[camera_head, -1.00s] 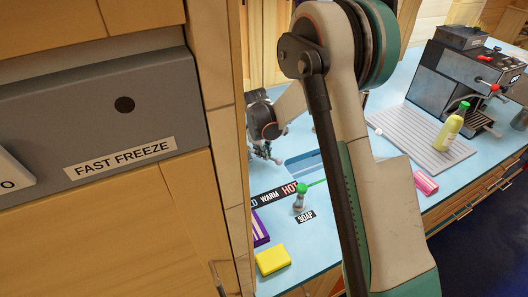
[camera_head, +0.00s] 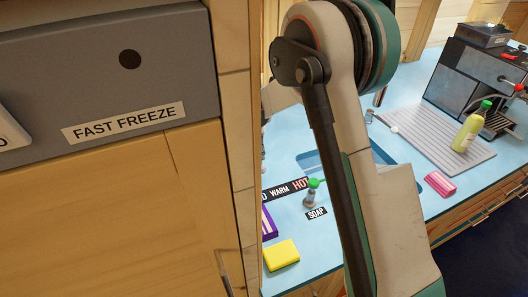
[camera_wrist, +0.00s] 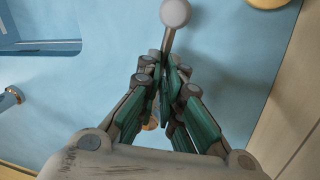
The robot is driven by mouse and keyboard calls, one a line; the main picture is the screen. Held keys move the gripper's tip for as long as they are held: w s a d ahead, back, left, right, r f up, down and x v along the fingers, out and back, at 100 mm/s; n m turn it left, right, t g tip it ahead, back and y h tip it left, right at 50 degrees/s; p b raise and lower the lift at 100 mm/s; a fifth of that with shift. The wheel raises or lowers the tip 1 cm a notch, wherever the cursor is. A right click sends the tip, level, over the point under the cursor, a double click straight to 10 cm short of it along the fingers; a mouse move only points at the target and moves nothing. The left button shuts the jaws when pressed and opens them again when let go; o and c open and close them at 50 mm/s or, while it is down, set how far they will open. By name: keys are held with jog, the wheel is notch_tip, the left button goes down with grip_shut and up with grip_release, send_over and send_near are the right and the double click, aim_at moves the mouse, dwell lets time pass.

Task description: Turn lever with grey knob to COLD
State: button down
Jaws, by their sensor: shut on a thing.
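The lever's round grey knob (camera_wrist: 175,12) shows at the top of the wrist view, on a thin stem. My gripper (camera_wrist: 166,72) has its green-padded fingers closed around the stem below the knob. In the head view my gripper and the lever are hidden behind the cabinet edge and my arm. The dark label strip (camera_head: 285,190) shows WARM and HOT; its COLD end is mostly cut off by the cabinet. I cannot tell which mark the lever points at.
A green-topped dispenser (camera_head: 311,194) stands by the SOAP label. A yellow sponge (camera_head: 281,255), a pink sponge (camera_head: 440,184), a green bottle (camera_head: 470,128) and a coffee machine (camera_head: 465,80) are on the blue counter. The grey FAST FREEZE panel (camera_head: 60,75) and cabinet block the left.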

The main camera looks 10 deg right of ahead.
jog(key=shift+w+a+f+m+g+b, duration=0.1)
jog(key=shift+w+a+m+g+b, duration=0.15)
jog(key=shift+a+m, duration=0.8)
jog(key=shift+w+a+f+m+g+b, duration=0.15)
jog(key=shift+w+a+m, duration=0.3)
jog(key=shift+m, duration=1)
jog(key=shift+s+a+r, duration=0.1)
jog(key=shift+s, duration=0.05)
jog(key=c, duration=1.7)
grip_release()
jog(key=shift+r, duration=0.1)
jog(key=v, duration=1.2)
